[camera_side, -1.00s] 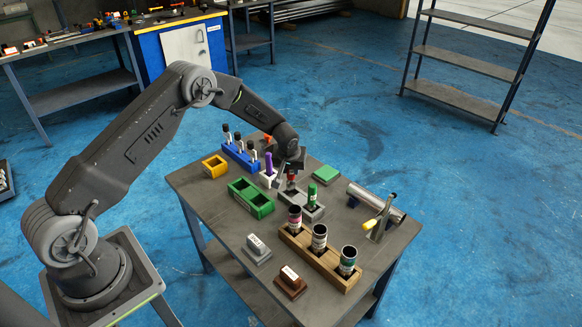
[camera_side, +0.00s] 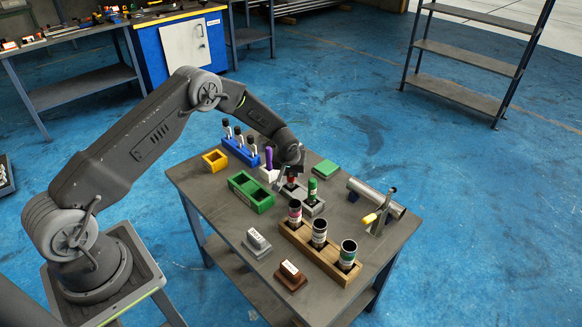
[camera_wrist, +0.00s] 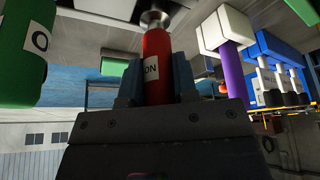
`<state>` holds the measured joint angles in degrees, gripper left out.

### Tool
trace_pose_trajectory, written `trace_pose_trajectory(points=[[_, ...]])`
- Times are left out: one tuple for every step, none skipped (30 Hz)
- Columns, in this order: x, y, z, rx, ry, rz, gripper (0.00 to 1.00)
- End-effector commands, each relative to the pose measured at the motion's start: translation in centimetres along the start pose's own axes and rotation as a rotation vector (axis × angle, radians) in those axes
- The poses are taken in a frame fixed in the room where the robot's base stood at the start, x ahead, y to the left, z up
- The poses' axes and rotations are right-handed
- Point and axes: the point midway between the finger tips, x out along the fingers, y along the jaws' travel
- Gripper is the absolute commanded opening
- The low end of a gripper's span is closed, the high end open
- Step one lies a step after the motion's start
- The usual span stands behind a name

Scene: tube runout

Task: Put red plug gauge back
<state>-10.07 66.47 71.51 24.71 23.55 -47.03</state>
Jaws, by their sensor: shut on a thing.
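The red plug gauge (camera_side: 291,184) is held upright by my gripper (camera_side: 291,173) over the left part of the grey block (camera_side: 306,207). In the wrist view my gripper (camera_wrist: 158,92) is shut on the red handle (camera_wrist: 157,62), whose label reads "ON". The gauge's metal end (camera_wrist: 154,18) is at the top of that view, close to the block. I cannot tell how deep it sits in the hole. The green plug gauge (camera_side: 312,188) stands upright in the right part of the same block, beside the red one. It also shows in the wrist view (camera_wrist: 20,50).
A purple tool (camera_side: 268,158) stands in a white holder behind, near a blue rack (camera_side: 240,151). Green bins (camera_side: 251,192) lie left. A wooden rack (camera_side: 318,260) with three dark cylinders stands in front. A metal tube (camera_side: 377,198) lies right, with a yellow-handled tool (camera_side: 374,216).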

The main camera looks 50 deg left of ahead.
Motion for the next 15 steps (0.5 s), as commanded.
trace_pose_trajectory(points=[[0.23, 0.02, 0.08, 0.0, 0.001, 0.001, 0.0], [0.35, 0.03, 0.12, 0.0, 0.001, 0.001, 0.0], [0.49, 0.04, 0.16, -0.001, 0.001, 0.001, 0.0], [0.58, 0.04, 0.19, -0.001, 0.002, 0.001, 0.0], [0.66, 0.05, 0.21, -0.001, 0.002, 0.001, 0.0], [0.75, 0.05, 0.25, -0.001, 0.002, 0.002, 0.0], [0.8, 0.05, 0.27, 0.0, 0.002, 0.001, 0.0], [0.84, 0.05, 0.28, 0.0, 0.002, 0.001, 0.0], [0.8, 0.05, 0.26, 0.0, 0.002, 0.002, 0.31], [0.79, 0.05, 0.26, 0.0, 0.002, 0.001, 0.34], [0.79, 0.04, 0.26, 0.0, 0.002, 0.001, 0.37], [0.8, 0.04, 0.27, 0.0, 0.002, 0.001, 0.41], [0.8, 0.04, 0.28, 0.0, 0.002, 0.001, 0.43], [0.8, 0.03, 0.28, 0.0, 0.002, 0.001, 0.46], [0.8, 0.03, 0.29, 0.0, 0.002, 0.001, 0.5]])
